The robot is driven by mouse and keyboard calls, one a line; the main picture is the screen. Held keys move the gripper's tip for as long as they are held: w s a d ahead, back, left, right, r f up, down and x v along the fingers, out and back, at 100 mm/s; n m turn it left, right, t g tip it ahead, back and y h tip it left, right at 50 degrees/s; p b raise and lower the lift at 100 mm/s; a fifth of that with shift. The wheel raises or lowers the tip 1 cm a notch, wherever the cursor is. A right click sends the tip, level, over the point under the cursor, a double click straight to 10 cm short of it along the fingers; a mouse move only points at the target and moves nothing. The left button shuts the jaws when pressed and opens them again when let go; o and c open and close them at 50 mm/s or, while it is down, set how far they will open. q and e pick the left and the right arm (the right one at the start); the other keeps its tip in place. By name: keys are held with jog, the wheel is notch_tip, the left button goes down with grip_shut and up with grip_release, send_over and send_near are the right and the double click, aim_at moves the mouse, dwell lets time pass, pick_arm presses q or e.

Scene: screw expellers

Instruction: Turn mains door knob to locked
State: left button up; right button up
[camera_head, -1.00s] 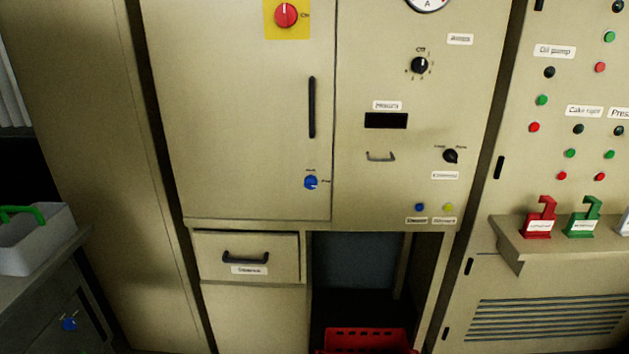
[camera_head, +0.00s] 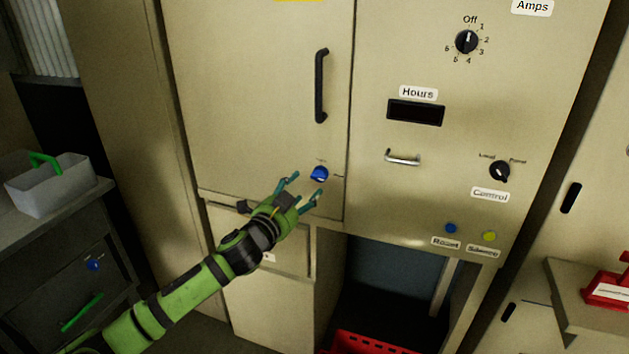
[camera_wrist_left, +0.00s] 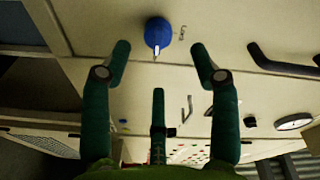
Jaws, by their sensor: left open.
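The blue door knob (camera_head: 319,174) sits low on the tall beige cabinet door (camera_head: 260,110), near its right edge. Small labels above and to the right of it are too small to read. My left gripper (camera_head: 307,186) is open and empty just in front of the knob, coming from the lower left. In the left wrist view, the blue knob (camera_wrist_left: 158,33) with a white pointer mark appears between and beyond the spread fingertips of my left gripper (camera_wrist_left: 160,52). I see no clear contact. My right gripper is not in view.
A black door handle (camera_head: 321,86) is above the knob. Right of the door are a rotary switch (camera_head: 466,41), a metal handle (camera_head: 403,157) and a control knob (camera_head: 499,170). A drawer is below, partly behind my arm. A grey tote (camera_head: 50,190) stands at left; a red crate (camera_head: 370,343) is below.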

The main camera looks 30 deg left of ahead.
aim_at(317, 178)
pick_arm(q)
jog(key=w, duration=0.2)
jog(key=w+p, duration=0.1)
jog(key=w, duration=0.2)
jog(key=shift+w+a, duration=0.2)
jog(key=shift+w, duration=0.8)
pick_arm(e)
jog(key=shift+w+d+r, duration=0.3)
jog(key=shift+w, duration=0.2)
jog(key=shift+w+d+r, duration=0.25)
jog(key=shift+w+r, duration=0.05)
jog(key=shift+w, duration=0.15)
pick_arm(q)
grip_shut()
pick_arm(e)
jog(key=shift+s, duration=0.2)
